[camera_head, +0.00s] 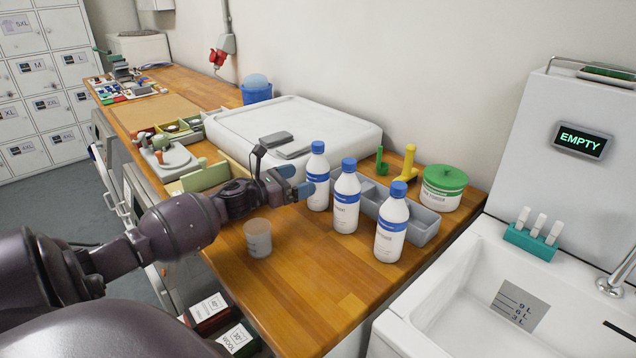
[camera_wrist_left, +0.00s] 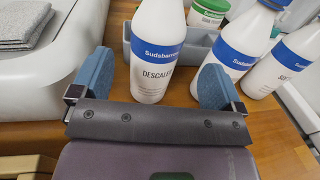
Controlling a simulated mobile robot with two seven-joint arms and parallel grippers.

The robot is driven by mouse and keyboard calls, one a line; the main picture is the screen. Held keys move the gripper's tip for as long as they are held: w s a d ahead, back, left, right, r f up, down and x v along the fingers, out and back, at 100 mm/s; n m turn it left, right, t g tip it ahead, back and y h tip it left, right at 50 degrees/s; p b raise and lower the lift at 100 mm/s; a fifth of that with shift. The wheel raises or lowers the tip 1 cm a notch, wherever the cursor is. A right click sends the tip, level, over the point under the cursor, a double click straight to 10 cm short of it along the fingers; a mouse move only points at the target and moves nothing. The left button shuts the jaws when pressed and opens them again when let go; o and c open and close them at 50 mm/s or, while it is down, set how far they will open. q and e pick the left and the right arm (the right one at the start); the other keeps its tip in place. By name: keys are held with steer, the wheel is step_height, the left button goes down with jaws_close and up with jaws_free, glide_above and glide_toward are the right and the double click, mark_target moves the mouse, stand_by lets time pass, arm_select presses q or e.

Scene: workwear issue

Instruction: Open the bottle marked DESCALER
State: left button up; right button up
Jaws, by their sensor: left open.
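The bottle marked DESCALER (camera_wrist_left: 155,70) is white with a blue band. It stands upright between and just beyond the fingers in the left wrist view, its top cut off by the frame. In the head view it is the leftmost bottle (camera_head: 318,195), with a blue cap (camera_head: 318,147) on it. My left gripper (camera_head: 298,182) is open beside this bottle, below its cap. The fingers also show in the left wrist view (camera_wrist_left: 158,82), spread with the bottle ahead of them; contact cannot be told. My right gripper is not in view.
Two similar bottles (camera_head: 346,200) (camera_head: 391,225) stand close to the right. Behind are a grey divided tray (camera_head: 425,225), a green-lidded tub (camera_head: 442,190) and a yellow item (camera_head: 404,165). A clear cup (camera_head: 258,238) stands in front. The wooden counter's (camera_head: 310,290) front is clear; a sink (camera_head: 500,290) lies right.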

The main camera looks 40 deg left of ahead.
arm_select(q)
steer(key=x, duration=0.3)
steer(key=shift+w+r, duration=0.1)
steer(key=shift+w, duration=0.3)
steer(key=shift+w+d, duration=0.1)
steer(key=shift+w, duration=0.55)
steer(key=c, duration=1.1)
steer(key=shift+c, duration=0.5)
steer(key=shift+r, duration=0.55)
step_height(320, 180, up, 19)
steer(key=p, duration=0.2)
glide_above(308, 175)
steer(key=w, duration=0.2)
steer(key=shift+s+d, duration=0.2)
steer(key=shift+s, duration=0.05)
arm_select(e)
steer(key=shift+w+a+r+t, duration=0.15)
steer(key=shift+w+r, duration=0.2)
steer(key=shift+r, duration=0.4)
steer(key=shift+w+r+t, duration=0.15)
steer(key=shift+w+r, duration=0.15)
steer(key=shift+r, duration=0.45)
